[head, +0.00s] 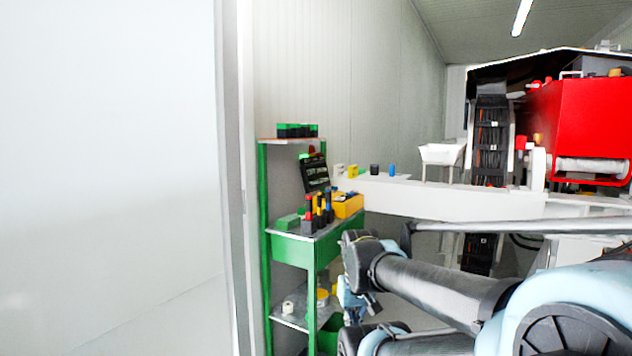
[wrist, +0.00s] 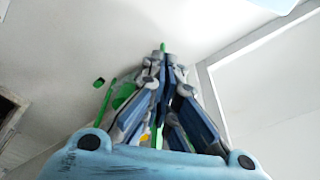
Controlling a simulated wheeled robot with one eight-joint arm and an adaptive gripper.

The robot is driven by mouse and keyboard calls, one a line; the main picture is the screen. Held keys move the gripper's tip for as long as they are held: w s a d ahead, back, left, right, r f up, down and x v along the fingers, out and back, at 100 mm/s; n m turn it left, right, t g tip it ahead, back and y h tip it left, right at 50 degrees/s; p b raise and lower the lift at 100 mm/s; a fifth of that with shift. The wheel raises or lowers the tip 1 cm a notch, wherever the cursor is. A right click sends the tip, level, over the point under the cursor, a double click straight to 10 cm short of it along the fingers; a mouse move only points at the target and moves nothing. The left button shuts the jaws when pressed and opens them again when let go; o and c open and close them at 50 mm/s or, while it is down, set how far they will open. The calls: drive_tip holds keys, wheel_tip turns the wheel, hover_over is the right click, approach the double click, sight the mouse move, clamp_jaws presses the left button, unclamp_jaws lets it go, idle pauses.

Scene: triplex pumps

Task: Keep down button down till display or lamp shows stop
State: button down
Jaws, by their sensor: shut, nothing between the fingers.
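I cannot make out a down button, a display or a lamp in either view. A dark panel (head: 315,173) with faint light markings stands on the green shelf rack; I cannot tell what it is. My gripper (wrist: 163,62) is shut and empty in the wrist view, its blue and grey fingers together. The green rack shows in part behind the fingers, which hide much of what lies beyond. In the head view, part of my gripper (head: 352,300) shows beside the rack's lower shelves, partly hidden by my arm.
A white beam (head: 430,197) runs right toward a red machine (head: 580,125). A plain white surface (head: 110,170) fills the left. A railing (head: 520,227) crosses behind my arm.

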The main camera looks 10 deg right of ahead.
idle(0.6)
wheel_tip(320, 180, up, 34)
drive_tip(key=m+t, duration=0.7)
drive_tip(key=m, duration=0.2)
hover_over(345, 196)
drive_tip(key=w+d, duration=0.1)
drive_tip(key=w, duration=0.1)
drive_tip(key=shift+d, duration=0.15)
drive_tip(key=shift+s+f, duration=0.1)
drive_tip(key=shift+f, duration=4.25)
drive_tip(key=shift+f, duration=0.15)
